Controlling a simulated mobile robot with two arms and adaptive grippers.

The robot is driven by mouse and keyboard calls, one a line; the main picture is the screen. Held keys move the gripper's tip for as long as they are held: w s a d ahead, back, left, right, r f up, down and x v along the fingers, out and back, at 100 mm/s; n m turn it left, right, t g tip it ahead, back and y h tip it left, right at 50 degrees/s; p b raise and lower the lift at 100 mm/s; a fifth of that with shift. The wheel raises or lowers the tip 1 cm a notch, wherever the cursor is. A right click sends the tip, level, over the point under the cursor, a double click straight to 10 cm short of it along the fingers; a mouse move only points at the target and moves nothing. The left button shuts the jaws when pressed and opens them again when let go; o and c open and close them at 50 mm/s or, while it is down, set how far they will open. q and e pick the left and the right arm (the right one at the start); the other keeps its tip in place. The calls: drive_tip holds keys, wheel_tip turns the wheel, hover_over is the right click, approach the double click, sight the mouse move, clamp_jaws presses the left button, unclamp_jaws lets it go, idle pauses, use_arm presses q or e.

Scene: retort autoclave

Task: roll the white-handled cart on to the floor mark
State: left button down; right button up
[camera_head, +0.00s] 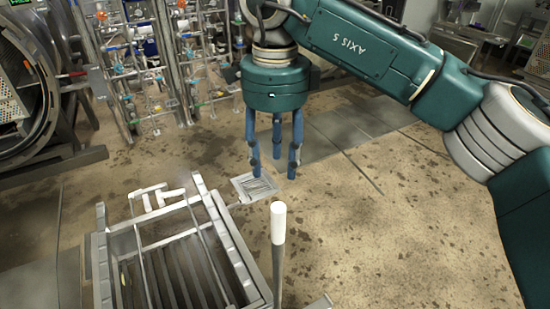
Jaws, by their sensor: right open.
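A metal cart (215,235) with a slatted bed and open frame stands at the lower left, cut off by the bottom edge. A post with a white handle (278,222) rises upright at its right side; whether they join is not visible. My right gripper (273,172) hangs fingers down, beyond the white handle and higher in the picture. Its blue fingers are spread and empty, apart from the handle. My left gripper is out of view. I cannot make out a clear floor mark; a grey floor patch (350,128) lies behind the gripper.
A small square floor grate (255,187) lies below the gripper. A round autoclave opening (28,85) stands at the left, beside a rack of pipes and valves (160,60). Stained floor (400,220) is free at the right.

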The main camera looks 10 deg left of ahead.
drive_tip(key=shift+r+p, duration=0.65)
drive_tip(key=shift+r, duration=0.45)
